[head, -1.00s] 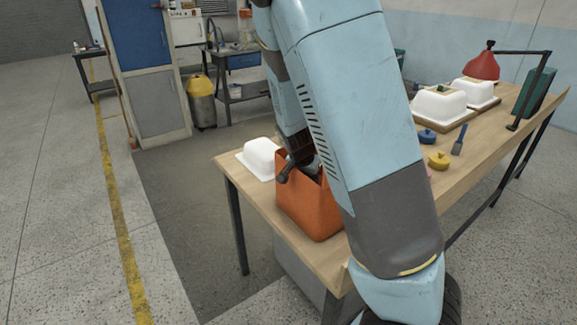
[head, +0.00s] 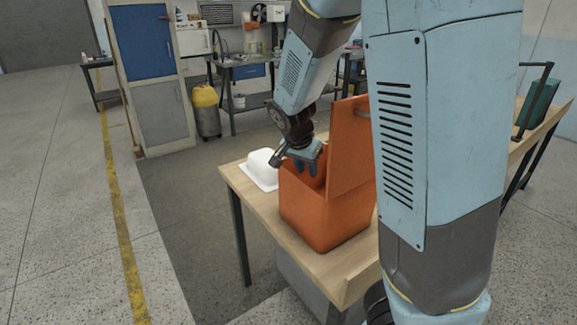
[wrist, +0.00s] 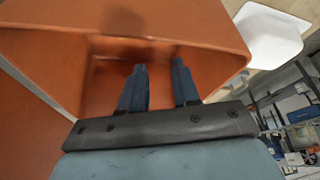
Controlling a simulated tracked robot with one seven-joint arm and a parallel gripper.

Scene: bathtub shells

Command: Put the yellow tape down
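I do not see the yellow tape in either current view; my arm covers the right part of the table in the head view. My gripper (head: 306,168) is over the open top of an orange box (head: 318,218). In the wrist view my gripper (wrist: 158,66) has its two dark blue fingers apart, with nothing visible between them. They point into the orange box (wrist: 215,28), whose visible inside looks empty apart from a dark shadow. Part of the box's inside is hidden behind my gripper.
A white tub shell (head: 261,167) lies at the table's left end, just beyond the box; it also shows in the wrist view (wrist: 268,36). The box's tall orange panel (head: 350,145) stands up beside my gripper. A green lamp part (head: 540,103) is far right.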

